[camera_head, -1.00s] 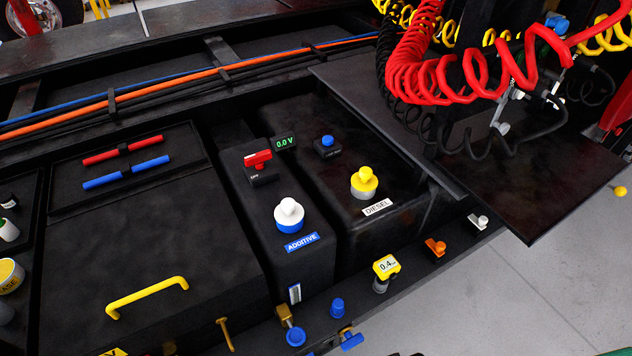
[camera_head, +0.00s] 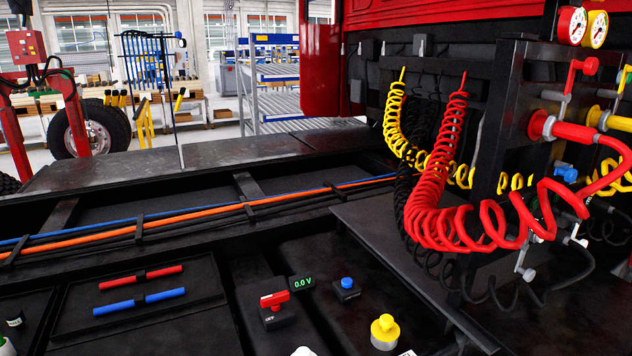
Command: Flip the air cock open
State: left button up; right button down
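Two lever valves stand at the right edge by the air lines: one has an upright red lever with a red knob (camera_head: 589,66), above a red hose coupling (camera_head: 540,125). The other, with a yellow coupling (camera_head: 598,115), is partly cut off by the picture edge. I cannot tell for sure which is the air cock. Two round gauges, red-rimmed (camera_head: 571,25) and yellow-rimmed (camera_head: 596,28), sit above them. Neither of my grippers is in view.
Coiled red (camera_head: 445,215) and yellow (camera_head: 392,115) hoses hang before the valve panel. A flat black plate (camera_head: 400,245) lies below them. A red rotary switch (camera_head: 274,300), a 0.0 V display (camera_head: 302,282) and a yellow cap (camera_head: 385,328) are at lower centre.

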aim_at(564, 170)
jog(key=z, duration=1.35)
